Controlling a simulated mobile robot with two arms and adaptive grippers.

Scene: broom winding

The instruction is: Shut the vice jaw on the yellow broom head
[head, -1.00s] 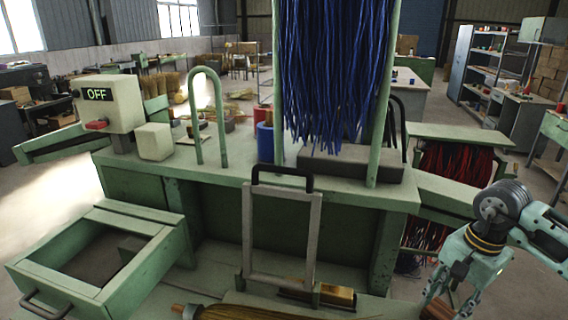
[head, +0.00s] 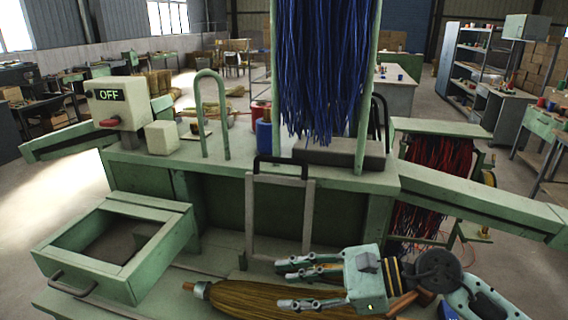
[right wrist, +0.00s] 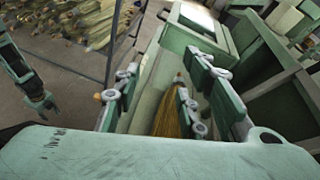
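The yellow straw broom head (head: 238,297) lies flat along the front of the green bench, its narrow bound end to the left. My right gripper (head: 290,285) comes in from the right, open, its fingers pointing left over the broom's right part. In the right wrist view the straw (right wrist: 168,112) shows between the spread fingers; contact cannot be told. A grey upright frame with a black handle (head: 281,166), perhaps the vice jaw, stands behind the broom; my gripper hides its lower right. My left gripper (right wrist: 44,104) shows only at the left of the right wrist view, its opening unclear.
An open green drawer box (head: 150,268) juts out at the left. Blue bristles (head: 322,75) hang above the bench. A control box reading OFF (head: 117,104) stands at the back left. A green side arm (head: 480,200) extends right.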

